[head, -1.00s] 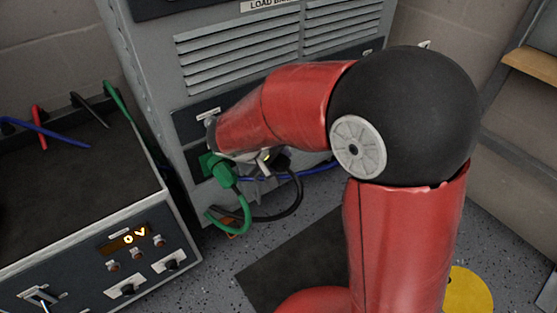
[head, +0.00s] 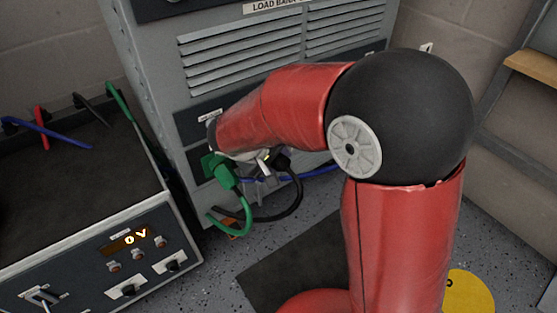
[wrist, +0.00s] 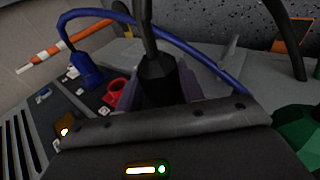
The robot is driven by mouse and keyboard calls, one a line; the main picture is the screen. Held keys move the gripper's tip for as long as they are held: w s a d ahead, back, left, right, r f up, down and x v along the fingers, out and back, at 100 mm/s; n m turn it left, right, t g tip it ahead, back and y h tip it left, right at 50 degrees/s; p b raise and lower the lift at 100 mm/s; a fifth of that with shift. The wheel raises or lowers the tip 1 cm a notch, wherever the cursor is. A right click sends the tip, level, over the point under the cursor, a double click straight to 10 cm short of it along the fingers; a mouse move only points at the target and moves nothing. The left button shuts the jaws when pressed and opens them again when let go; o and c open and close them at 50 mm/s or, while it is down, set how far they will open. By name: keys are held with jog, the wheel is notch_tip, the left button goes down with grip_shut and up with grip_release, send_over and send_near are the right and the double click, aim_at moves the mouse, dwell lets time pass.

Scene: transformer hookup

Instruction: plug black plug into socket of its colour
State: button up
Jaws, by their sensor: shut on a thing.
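The black plug (wrist: 158,82) is upright in the wrist view, with its black cable running up from it. My gripper (wrist: 157,93) is shut on it, one grey-purple finger on each side. In the head view the black plug (head: 283,161) shows beside my wrist, low on the load bank's front. The black socket is hidden behind the plug and my gripper, so I cannot tell whether the plug touches it. An empty red socket (wrist: 117,91) lies just left of my gripper in the wrist view.
A blue plug (wrist: 88,71) stands on the panel beyond the red socket; its cable arches behind the black plug. A green plug (head: 217,170) is at the load bank (head: 160,95), left of my wrist. The supply unit (head: 125,250) reads 0 V.

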jog(key=shift+w+a, duration=0.75)
jog(key=shift+w, duration=0.35)
jog(key=o, duration=1.5)
jog(key=shift+o, duration=0.2)
jog(key=p+v, duration=0.2)
jog(key=v, duration=0.5)
jog(key=shift+p, duration=0.4)
jog(key=shift+r, duration=0.1)
